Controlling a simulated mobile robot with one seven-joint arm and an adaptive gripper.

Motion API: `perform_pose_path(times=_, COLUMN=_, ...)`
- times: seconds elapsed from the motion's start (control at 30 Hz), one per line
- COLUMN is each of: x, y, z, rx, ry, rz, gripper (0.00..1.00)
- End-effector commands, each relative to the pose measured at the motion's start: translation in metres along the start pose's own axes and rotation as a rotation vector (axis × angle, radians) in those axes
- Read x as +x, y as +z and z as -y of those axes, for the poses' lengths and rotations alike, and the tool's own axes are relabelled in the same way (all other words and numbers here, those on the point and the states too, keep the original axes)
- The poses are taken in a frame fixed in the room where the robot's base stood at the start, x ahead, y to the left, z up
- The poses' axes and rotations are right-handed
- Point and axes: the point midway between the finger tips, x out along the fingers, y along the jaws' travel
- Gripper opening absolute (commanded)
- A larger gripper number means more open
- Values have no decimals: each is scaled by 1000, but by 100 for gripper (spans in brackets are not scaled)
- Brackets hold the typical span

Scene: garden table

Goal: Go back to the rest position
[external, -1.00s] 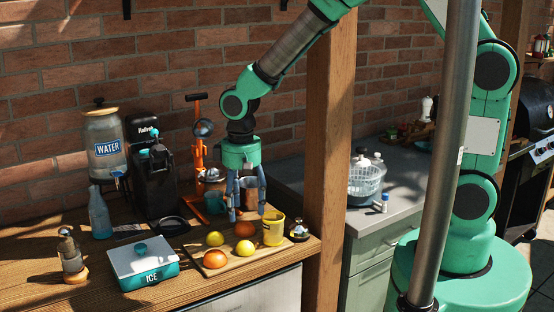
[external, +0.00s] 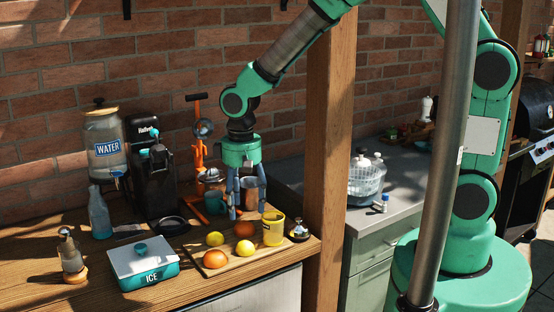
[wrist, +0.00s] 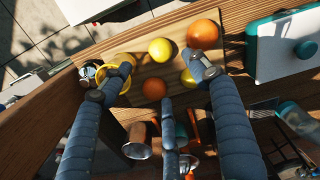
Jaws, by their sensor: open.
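My gripper (external: 247,212) hangs fingers-down over the back of the wooden board (external: 266,250). Its fingers are spread with nothing between them. In the wrist view the gripper (wrist: 160,68) shows three dark blue-grey fingers. The yellow cup (external: 273,231) stands upright on the board's right end, close to the right fingertip. In the wrist view the cup (wrist: 127,86) is partly hidden behind the left finger; I cannot tell if they touch. Two oranges (external: 215,258) (external: 244,230) and two lemons (external: 215,239) (external: 243,248) lie on the board.
Behind the gripper stand an orange juicer press (external: 199,150), a teal mug (external: 215,203) and metal cups. The ice box (external: 143,269), black machine (external: 152,180) and water dispenser (external: 104,150) are to the left. A wooden post (external: 330,140) rises close on the right.

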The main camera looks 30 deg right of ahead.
Motion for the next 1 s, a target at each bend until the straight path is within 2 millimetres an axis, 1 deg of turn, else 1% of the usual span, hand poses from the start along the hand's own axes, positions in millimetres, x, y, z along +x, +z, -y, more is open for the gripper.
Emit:
perform_pose_path(times=0.13, x=-16, y=4, z=-8, rx=15, ry=1, rz=-2, gripper=61)
perform_pose_path(times=0.23, x=-38, y=10, z=-19, rx=36, ry=3, rz=-2, gripper=61)
perform_pose_path(times=0.37, x=-77, y=27, z=-40, rx=78, ry=9, rz=1, gripper=61)
perform_pose_path(times=0.4, x=-92, y=34, z=-49, rx=94, ry=11, rz=2, gripper=61)
perform_pose_path(times=0.47, x=-114, y=46, z=-61, rx=120, ry=15, rz=3, gripper=61)
perform_pose_path(times=0.5, x=-128, y=54, z=-70, rx=138, ry=18, rz=5, gripper=61)
perform_pose_path(times=0.57, x=-150, y=68, z=-82, rx=164, ry=23, rz=7, gripper=61)
perform_pose_path(times=0.7, x=-197, y=105, z=-109, rx=230, ry=34, rz=14, gripper=61)
perform_pose_path(times=0.77, x=-215, y=122, z=-119, rx=257, ry=38, rz=17, gripper=61)
perform_pose_path(times=0.8, x=-228, y=134, z=-126, rx=276, ry=41, rz=19, gripper=61)
perform_pose_path(times=0.9, x=-256, y=163, z=-142, rx=324, ry=49, rz=23, gripper=61)
perform_pose_path(times=1.0, x=-279, y=192, z=-154, rx=367, ry=57, rz=28, gripper=61)
